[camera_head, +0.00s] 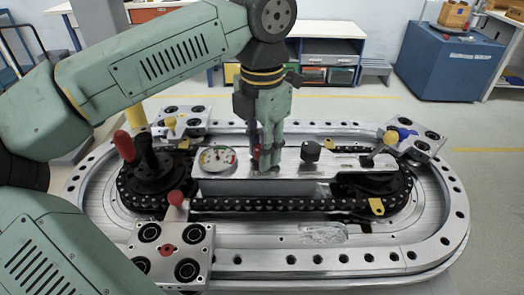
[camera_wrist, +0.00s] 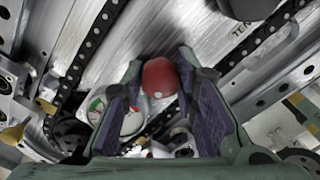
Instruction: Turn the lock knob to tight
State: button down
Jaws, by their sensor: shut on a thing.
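The lock knob (camera_wrist: 160,77) is red with a pale dot and sits between the two fingers of my gripper (camera_wrist: 162,62) in the wrist view. My gripper is shut on it. In the head view my gripper (camera_head: 266,160) points down at the metal centre plate, and a bit of the red lock knob (camera_head: 256,153) shows at its left side. Tight and loose marks cannot be made out, so the knob's setting is unclear.
A round dial gauge (camera_head: 217,159) lies left of my gripper, and a black knob (camera_head: 310,150) stands to its right. A red-handled lever (camera_head: 125,146) rises at the left. Carriages with yellow, red and blue knobs sit around the oval track (camera_head: 420,262).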

jog(key=m+b, duration=0.1)
jog(key=m, duration=0.4)
dwell(0.5)
jog(key=c, duration=1.2)
grip_release()
jog(key=shift+c, duration=0.2)
jog(key=shift+r, duration=0.1)
notch_tip(320, 180, up, 12)
